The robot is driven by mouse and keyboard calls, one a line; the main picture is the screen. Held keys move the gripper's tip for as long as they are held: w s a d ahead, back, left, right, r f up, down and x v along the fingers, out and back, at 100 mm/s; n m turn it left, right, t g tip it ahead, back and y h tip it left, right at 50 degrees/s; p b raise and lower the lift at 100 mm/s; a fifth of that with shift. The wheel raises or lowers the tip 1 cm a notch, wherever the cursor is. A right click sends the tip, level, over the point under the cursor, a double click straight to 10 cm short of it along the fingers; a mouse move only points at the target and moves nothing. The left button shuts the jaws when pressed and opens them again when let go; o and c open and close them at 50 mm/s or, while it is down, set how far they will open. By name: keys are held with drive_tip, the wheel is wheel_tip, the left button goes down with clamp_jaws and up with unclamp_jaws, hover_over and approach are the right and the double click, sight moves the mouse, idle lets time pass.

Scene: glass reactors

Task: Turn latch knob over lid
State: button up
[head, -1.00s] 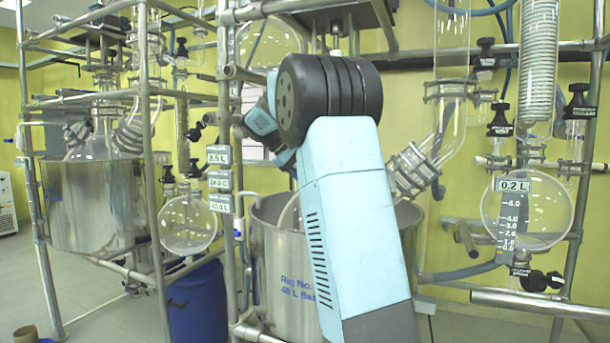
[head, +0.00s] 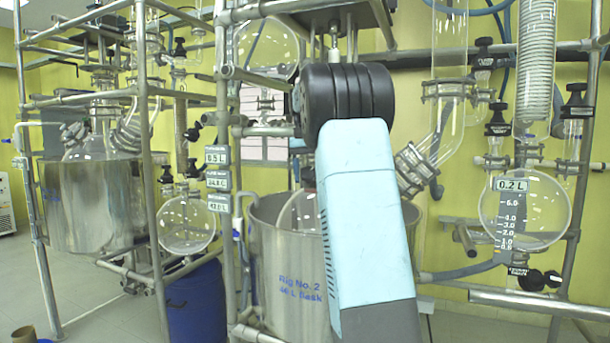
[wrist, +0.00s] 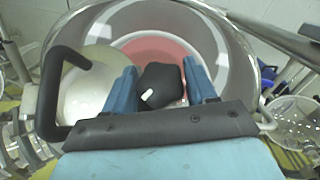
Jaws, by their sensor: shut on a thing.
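In the wrist view, the black latch knob (wrist: 160,85), with a short white mark on its face, sits between the two blue fingers of my gripper (wrist: 162,82). My gripper is shut on the knob. Behind the knob is a round pinkish-red surface (wrist: 180,48), which may be the lid, inside a grey metal rim. In the head view, my arm covers the gripper and the knob, so neither shows there.
The steel vessel marked Rig No. 2 (head: 285,265) stands behind my arm. Metal frame pipes (head: 222,120) rise to its left. A round glass flask with a 0.2 L label (head: 525,215) hangs at the right. A blue drum (head: 195,305) stands at the lower left.

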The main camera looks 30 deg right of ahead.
drive_tip(key=m+t+y, duration=0.2)
drive_tip(key=m+y, duration=0.1)
drive_tip(key=shift+d+m+t, duration=0.15)
drive_tip(key=shift+m+t, duration=0.15)
drive_tip(key=shift+t, duration=0.1)
drive_tip(key=shift+f+m+t+y, duration=0.1)
drive_tip(key=shift+m+t+y, duration=1.1)
drive_tip(key=shift+m+t, duration=0.2)
drive_tip(key=o, duration=1)
drive_tip(key=shift+s+d+r, duration=0.1)
drive_tip(key=shift+s+r, duration=0.05)
drive_tip(key=shift+r, duration=0.3)
drive_tip(key=v, duration=1.2)
drive_tip(key=shift+s+d+r, duration=0.15)
drive_tip(key=shift+s+d, duration=0.15)
drive_tip(key=shift+d, duration=0.05)
